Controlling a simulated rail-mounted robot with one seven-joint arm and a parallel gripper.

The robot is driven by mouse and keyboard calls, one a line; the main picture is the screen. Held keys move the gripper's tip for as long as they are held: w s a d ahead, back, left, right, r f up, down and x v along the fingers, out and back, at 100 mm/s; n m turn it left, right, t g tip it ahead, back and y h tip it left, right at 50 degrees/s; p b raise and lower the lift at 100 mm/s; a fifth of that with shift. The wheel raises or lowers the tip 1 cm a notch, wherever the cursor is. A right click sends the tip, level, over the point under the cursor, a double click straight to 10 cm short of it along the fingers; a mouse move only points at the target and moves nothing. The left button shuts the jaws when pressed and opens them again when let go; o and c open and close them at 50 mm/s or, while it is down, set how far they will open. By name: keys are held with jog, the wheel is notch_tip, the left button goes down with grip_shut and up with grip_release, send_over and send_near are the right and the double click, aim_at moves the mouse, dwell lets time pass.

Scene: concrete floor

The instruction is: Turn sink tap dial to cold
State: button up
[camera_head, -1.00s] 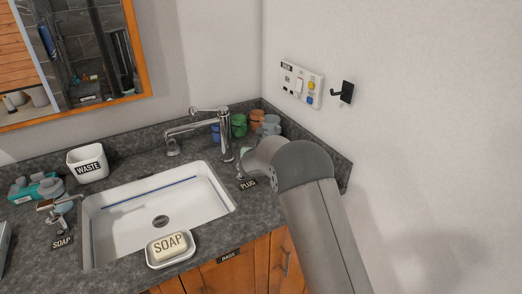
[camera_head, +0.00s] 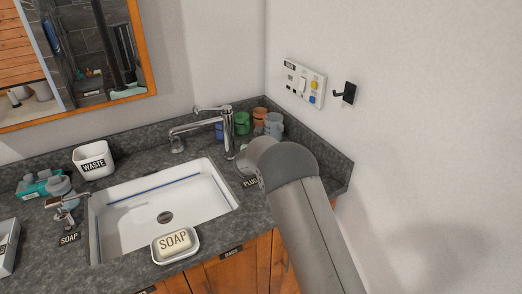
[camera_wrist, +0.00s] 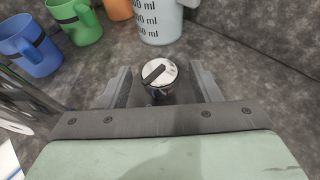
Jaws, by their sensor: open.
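The chrome sink tap (camera_head: 229,130) stands at the back right of the white sink (camera_head: 206,203), with its lever on top and its spout pointing left. In the wrist view, a round chrome dial (camera_wrist: 158,74) with a dark bar across its top stands between the fingers of my gripper (camera_wrist: 160,73). The gripper is open, with one finger on each side of the dial and gaps between. In the head view my arm covers the gripper and the dial, beside the "PLUG" label (camera_head: 250,183).
Blue (camera_wrist: 30,45), green (camera_wrist: 75,20) and orange (camera_wrist: 118,8) mugs and a grey measuring cup (camera_wrist: 157,20) stand close beyond the dial. A soap dish (camera_head: 175,254) and waste cup (camera_head: 94,160) sit around the sink. The wall (camera_head: 430,130) bounds the right.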

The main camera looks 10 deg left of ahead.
jog(key=b+v, duration=0.3)
jog(key=v, duration=1.4)
jog(key=shift+r+b, duration=0.15)
jog(key=shift+b, duration=0.2)
jog(key=shift+s, duration=0.1)
jog(key=s+d+r+m+g+h, duration=0.1)
jog(key=s+d+m+g, duration=0.2)
jog(key=s+d+m, duration=0.4)
jog(key=s+d+m+g+h, duration=0.2)
jog(key=d+m, duration=0.2)
jog(key=d, duration=0.5)
jog(key=s+d+r+m+g+h, duration=0.1)
jog(key=s+d+m+g, duration=0.2)
jog(key=s+d+m, duration=0.4)
jog(key=s+d+f+m+g+y, duration=0.1)
jog(key=s+f+m+g+y, duration=0.1)
jog(key=s+m, duration=0.6)
jog(key=s+d+f+m+g+y, duration=0.1)
jog(key=s+f+m+g+y, duration=0.1)
jog(key=s+m, duration=0.5)
jog(key=s+g+y, duration=0.1)
jog(key=s+y, duration=0.1)
jog(key=s, duration=0.4)
jog(key=shift+d+m+y, duration=0.25)
jog(key=shift+m+y, duration=0.05)
jog(key=shift+m, duration=0.1)
